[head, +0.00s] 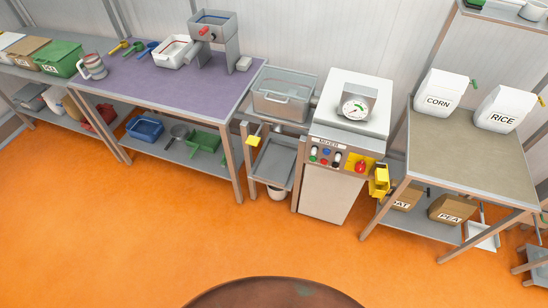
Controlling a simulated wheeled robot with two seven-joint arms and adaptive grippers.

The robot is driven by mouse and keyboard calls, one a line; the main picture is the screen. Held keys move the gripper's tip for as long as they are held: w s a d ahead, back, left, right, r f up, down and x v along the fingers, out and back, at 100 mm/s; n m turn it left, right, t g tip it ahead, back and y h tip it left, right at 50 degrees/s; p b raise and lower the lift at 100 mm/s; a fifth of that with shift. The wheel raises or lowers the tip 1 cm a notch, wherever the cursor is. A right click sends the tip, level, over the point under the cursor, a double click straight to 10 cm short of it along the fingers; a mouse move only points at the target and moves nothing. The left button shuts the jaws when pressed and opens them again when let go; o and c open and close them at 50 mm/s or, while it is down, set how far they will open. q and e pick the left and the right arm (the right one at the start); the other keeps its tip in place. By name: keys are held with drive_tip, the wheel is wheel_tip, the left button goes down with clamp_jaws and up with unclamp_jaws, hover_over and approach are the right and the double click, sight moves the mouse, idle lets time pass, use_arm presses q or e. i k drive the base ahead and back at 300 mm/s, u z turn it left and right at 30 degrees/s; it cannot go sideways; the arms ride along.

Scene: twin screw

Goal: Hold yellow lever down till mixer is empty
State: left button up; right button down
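The mixer (326,190) is a grey-white cabinet with a MIXER label, coloured knobs and a yellow panel with a red knob (361,167). A clear-walled bin (284,97) with a handle sits to its left, above a grey tray (273,163). A small yellow handle (253,140) sticks out at the left of that stand. A larger yellow piece (379,182) is on the mixer's right side. I cannot tell for sure which is the lever, or whether the mixer holds anything. Neither of my grippers is in view.
A purple-topped table (165,85) with a grey machine (214,40) stands left. A table (466,150) with CORN (440,93) and RICE (502,109) containers stands right. A white dial scale (354,108) sits on the mixer. The orange floor (150,240) in front is open.

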sight(252, 140)
drive_tip(key=z, duration=0.35)
drive_tip(key=i, duration=1.1)
drive_tip(key=u, duration=0.5)
